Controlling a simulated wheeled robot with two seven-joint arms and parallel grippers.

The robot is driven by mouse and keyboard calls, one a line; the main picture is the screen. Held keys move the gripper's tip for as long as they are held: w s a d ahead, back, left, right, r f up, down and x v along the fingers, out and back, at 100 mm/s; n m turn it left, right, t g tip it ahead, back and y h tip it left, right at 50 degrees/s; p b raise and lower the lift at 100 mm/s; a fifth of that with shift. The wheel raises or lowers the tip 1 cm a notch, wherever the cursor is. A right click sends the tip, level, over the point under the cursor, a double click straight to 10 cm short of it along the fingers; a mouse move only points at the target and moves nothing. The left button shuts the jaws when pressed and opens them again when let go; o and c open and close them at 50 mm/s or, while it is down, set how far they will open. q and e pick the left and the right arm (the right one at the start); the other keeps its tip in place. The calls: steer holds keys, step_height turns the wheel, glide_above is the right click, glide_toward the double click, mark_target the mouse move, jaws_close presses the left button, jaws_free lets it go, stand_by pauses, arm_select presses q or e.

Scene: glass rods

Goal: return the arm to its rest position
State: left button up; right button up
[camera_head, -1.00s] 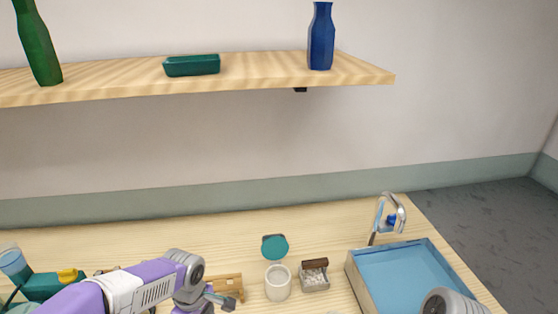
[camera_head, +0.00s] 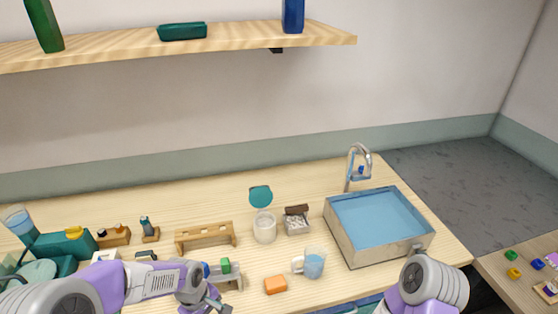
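My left arm comes in from the lower left, purple, white and grey. Its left gripper (camera_head: 208,303) is at the bottom edge, in front of a small wooden rack, and its fingers are too small and cut off to read. My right arm shows at the bottom right, in front of the sink; its gripper is below the frame. No glass rod can be made out clearly.
A wooden rack (camera_head: 205,236), white cup (camera_head: 264,228), box of white pieces (camera_head: 297,221), glass beaker (camera_head: 314,263) and orange block (camera_head: 275,285) stand mid-table. A sink (camera_head: 343,243) with a faucet (camera_head: 358,163) is at right. A shelf (camera_head: 110,52) hangs above.

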arm_select(q)
steer(key=s+d+f+m+h, duration=0.1)
steer(key=s+d+f+m, duration=0.1)
steer(key=f, duration=0.4)
steer(key=s+d+f+m+h, duration=0.1)
steer(key=s+d+f+m, duration=0.2)
steer(key=s+f, duration=0.2)
steer(key=s+d+f+m, duration=0.3)
steer(key=s+f, duration=0.1)
steer(key=f, duration=0.5)
steer(key=shift+s+d+f+t+h+b, duration=0.25)
steer(key=shift+s+d+t+h+b, duration=0.05)
steer(key=shift+s+t+h+b, duration=0.1)
steer(key=shift+c, duration=0.3)
